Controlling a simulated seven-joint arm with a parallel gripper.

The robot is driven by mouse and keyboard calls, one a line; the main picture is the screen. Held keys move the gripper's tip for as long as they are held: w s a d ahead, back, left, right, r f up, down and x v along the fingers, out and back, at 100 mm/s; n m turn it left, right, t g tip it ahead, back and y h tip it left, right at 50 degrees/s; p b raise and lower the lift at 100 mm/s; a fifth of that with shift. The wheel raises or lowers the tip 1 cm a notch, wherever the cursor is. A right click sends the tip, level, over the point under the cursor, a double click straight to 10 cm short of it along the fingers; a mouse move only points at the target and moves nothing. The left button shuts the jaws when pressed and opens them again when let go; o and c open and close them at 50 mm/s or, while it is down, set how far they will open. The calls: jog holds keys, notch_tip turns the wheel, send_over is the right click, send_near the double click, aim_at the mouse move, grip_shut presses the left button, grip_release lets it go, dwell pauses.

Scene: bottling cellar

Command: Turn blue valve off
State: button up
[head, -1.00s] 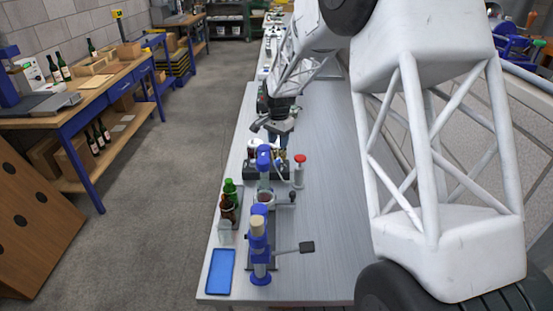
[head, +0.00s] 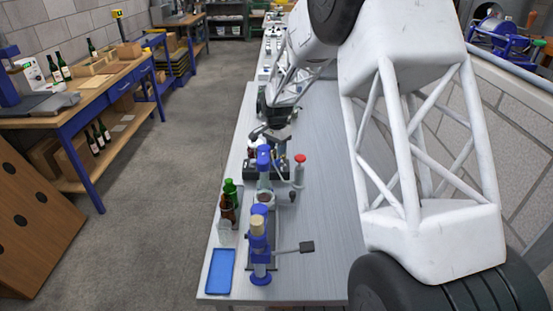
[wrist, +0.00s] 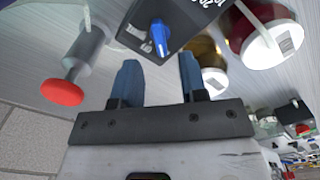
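The blue valve (wrist: 159,38) is a small blue lever handle on the face of a dark box (wrist: 140,30) with white lettering, at the top middle of the wrist view. My gripper (wrist: 158,68) is open, with two blue fingers apart and nothing between them. The handle lies just beyond the fingertips, roughly in line with the gap, and no contact shows. In the head view my gripper (head: 272,135) is above the dark box (head: 262,172) on the bench. The handle cannot be made out there.
A red-topped grey post (wrist: 62,92) stands left of my fingers in the wrist view; it shows right of the box in the head view (head: 300,160). Round white-capped containers (wrist: 265,45) are on the right.

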aim_at(276, 160)
jog(key=shift+f, duration=2.45)
jog(key=shift+c, duration=0.3)
grip_shut()
